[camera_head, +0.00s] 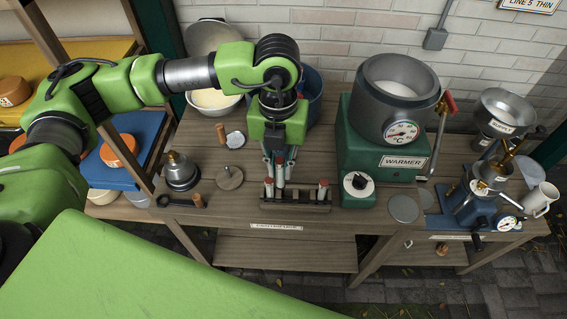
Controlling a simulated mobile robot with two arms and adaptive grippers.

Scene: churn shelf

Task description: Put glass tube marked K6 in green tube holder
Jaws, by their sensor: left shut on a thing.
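The tube is upright, just above or in a low dark tube rack (300,205); I cannot tell which. No marking such as K6 is readable on any tube. I cannot make out a holder that is clearly green. My right gripper is not in view.
A green warmer with a steel pot (397,95) stands right of the rack, with a blue device (475,205) farther right. A brass-topped burner (181,172) and a wooden disc (229,177) lie left. A white bowl (214,100) and blue pot (312,90) stand behind my arm.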

